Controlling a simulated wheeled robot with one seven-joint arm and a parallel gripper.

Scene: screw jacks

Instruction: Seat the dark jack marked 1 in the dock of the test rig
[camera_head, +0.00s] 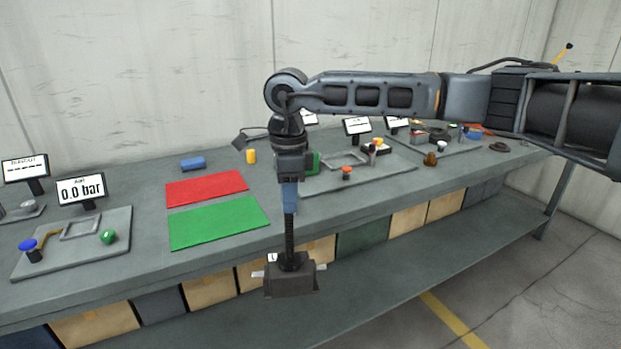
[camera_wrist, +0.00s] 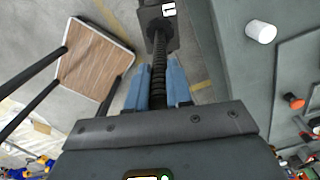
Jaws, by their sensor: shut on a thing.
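My gripper (camera_head: 289,205) is shut on the threaded screw of a dark jack (camera_head: 290,281). The jack hangs upright below the fingers, in front of the bench edge and clear of the bench top. In the wrist view the blue fingers (camera_wrist: 160,88) close on the screw, and the jack body (camera_wrist: 157,32) shows beyond them. A white label sits on the jack; I cannot read its number surely. A square dock frame (camera_head: 80,228) lies on the left plate by the "0.0 bar" display (camera_head: 81,190). A similar frame (camera_head: 345,159) lies on the right plate, partly behind my arm.
Red (camera_head: 206,188) and green (camera_head: 218,222) mats lie on the bench (camera_head: 150,262). A red button (camera_head: 346,172) stands on the right plate.

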